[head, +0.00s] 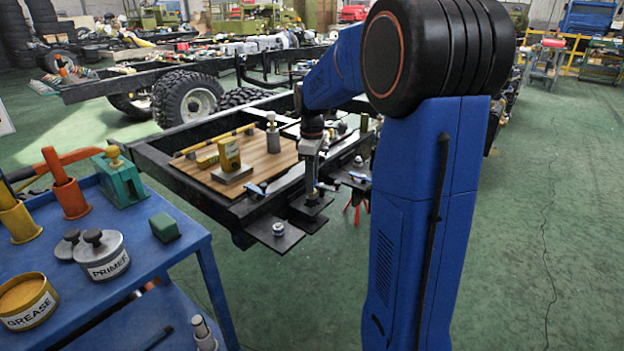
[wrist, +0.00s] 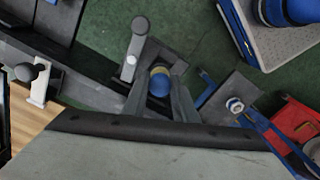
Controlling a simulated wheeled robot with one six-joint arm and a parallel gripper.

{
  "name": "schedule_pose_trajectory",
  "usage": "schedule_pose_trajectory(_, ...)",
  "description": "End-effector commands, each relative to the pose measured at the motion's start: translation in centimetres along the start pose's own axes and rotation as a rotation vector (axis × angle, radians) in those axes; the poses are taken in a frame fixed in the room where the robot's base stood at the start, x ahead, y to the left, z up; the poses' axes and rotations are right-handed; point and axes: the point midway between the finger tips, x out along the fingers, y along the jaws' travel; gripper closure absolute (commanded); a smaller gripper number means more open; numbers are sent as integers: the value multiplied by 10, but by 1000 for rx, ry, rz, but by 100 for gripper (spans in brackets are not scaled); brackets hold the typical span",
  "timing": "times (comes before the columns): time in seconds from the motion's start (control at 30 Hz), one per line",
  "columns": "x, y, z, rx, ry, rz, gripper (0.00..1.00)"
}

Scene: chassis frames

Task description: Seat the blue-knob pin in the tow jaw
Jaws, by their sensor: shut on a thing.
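In the wrist view, my gripper (wrist: 158,95) is shut on the blue-knob pin (wrist: 159,83). The pin's round blue top, with a tan patch, shows between the two grey fingers. In the head view, my gripper (head: 312,150) points down over the near end of the dark chassis frame. The dark tow jaw (head: 311,206) appears to be the plate fitting below it. The fingers and the low resolution hide the pin's lower end, so I cannot tell whether it is in the jaw.
Dark plates with a ball-like fitting (head: 278,228) stick out left of the jaw. A blue cart (head: 165,240) stands at left. A red stand (wrist: 295,122) is at right in the wrist view.

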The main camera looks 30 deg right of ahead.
Motion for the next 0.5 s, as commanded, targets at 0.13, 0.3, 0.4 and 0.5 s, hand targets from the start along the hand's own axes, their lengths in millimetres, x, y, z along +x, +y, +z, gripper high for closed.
schedule_pose_trajectory(0.13,3,0,0,0,0,0,97)
schedule_pose_trajectory(0.3,6,0,0,0,0,0,97)
schedule_pose_trajectory(0.4,8,0,0,0,0,-1,97)
schedule_pose_trajectory(0.5,8,0,0,0,0,0,97)
